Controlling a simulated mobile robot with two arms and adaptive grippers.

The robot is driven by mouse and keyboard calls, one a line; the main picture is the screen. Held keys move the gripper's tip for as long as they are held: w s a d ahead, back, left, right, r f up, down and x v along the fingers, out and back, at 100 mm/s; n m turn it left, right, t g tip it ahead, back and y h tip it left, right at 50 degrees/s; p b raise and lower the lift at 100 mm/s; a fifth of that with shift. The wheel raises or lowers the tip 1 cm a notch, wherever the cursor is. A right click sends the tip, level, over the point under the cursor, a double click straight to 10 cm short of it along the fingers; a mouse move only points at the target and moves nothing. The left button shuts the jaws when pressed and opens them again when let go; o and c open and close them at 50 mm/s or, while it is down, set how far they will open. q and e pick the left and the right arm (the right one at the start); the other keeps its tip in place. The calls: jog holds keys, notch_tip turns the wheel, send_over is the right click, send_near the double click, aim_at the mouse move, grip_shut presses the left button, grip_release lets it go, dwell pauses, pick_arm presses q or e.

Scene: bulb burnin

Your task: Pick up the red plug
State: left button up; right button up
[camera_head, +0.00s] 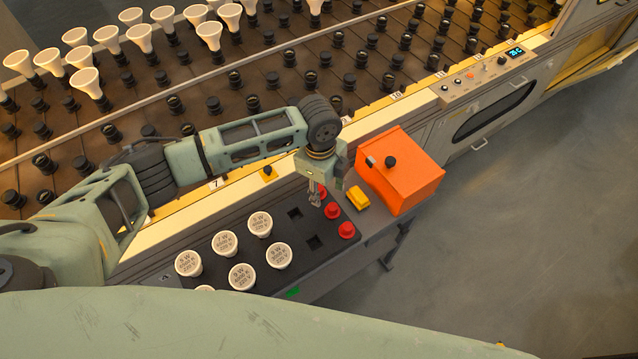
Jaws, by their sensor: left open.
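Red plugs stand at the right end of the dark tray (215,292). One red plug (346,231) is nearest the front, a second red plug (332,211) is just behind it, and a third red plug (321,190) is partly hidden by my gripper. My left gripper (316,201) points down with its jaws open, close beside the plugs on their left. I cannot tell whether it touches one. My right gripper is out of view.
Several white bulbs (279,255) stand in the tray, with two empty square holes (315,242) beside them. A yellow block (357,199) and an orange box (403,172) with a black knob lie to the right. Behind is a large rack of sockets (290,57).

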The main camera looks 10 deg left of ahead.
pick_arm(q)
jog(key=shift+w+a+r+m+y, duration=0.25)
jog(key=shift+w+a+m+y, duration=0.05)
jog(key=shift+w+a, duration=0.65)
notch_tip(320, 180, down, 2)
jog(key=shift+f, duration=0.1)
jog(key=f, duration=0.2)
jog(key=f+p, duration=0.1)
jog(key=f, duration=0.1)
jog(key=shift+w+a, duration=0.1)
jog(key=shift+w, duration=0.3)
jog(key=shift+f, duration=0.4)
jog(key=shift+s+f, duration=0.1)
jog(key=shift+f, duration=0.1)
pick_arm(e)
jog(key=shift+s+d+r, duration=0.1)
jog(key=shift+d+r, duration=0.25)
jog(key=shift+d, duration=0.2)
pick_arm(q)
jog(key=shift+c, duration=0.3)
